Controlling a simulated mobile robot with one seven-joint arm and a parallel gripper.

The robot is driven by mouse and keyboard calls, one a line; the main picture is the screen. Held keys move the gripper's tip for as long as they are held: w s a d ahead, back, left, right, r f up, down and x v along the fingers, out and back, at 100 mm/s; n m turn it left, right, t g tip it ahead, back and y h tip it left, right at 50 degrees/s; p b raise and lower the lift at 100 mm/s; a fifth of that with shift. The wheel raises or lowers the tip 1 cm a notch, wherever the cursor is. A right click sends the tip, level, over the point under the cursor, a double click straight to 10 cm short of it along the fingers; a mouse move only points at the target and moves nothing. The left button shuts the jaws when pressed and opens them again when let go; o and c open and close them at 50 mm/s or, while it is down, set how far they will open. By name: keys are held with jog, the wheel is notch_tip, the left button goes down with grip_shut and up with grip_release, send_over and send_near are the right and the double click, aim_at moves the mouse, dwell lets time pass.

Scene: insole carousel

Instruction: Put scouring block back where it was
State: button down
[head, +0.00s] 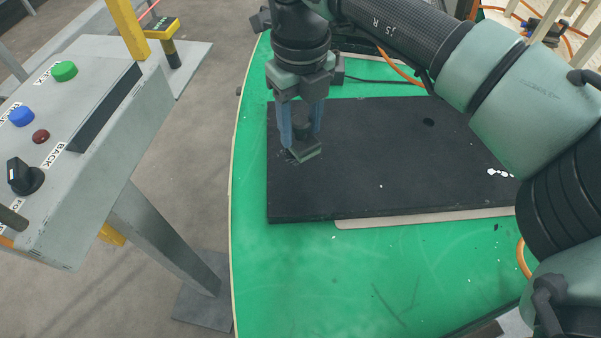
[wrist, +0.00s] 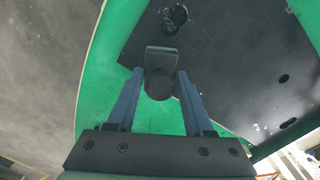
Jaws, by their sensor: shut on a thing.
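The scouring block (head: 305,151) is a small dark grey-green block with a rounded knob-like part. My gripper (head: 301,135) points down with its two blue fingers closed around that upper part. In the wrist view the block (wrist: 161,58) sits between the fingertips of my gripper (wrist: 160,76), with its flat plate beyond them. The block is over the left part of a black board (head: 400,195). I cannot tell whether its underside touches the board.
The board lies on a green table (head: 300,280) with bare room in front. Small dark pieces and a white patch (head: 500,173) are on the board. A grey control panel (head: 70,130) with buttons stands left, beyond the table's edge. A cable (head: 380,80) runs behind the board.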

notch_tip(320, 180, down, 9)
jog(key=shift+f+b, duration=0.15)
jog(key=shift+b, duration=0.35)
jog(key=shift+f, duration=0.15)
jog(key=shift+c, duration=1.4)
grip_release()
notch_tip(320, 180, up, 12)
jog(key=shift+r+p, duration=0.15)
jog(key=shift+p, duration=0.6)
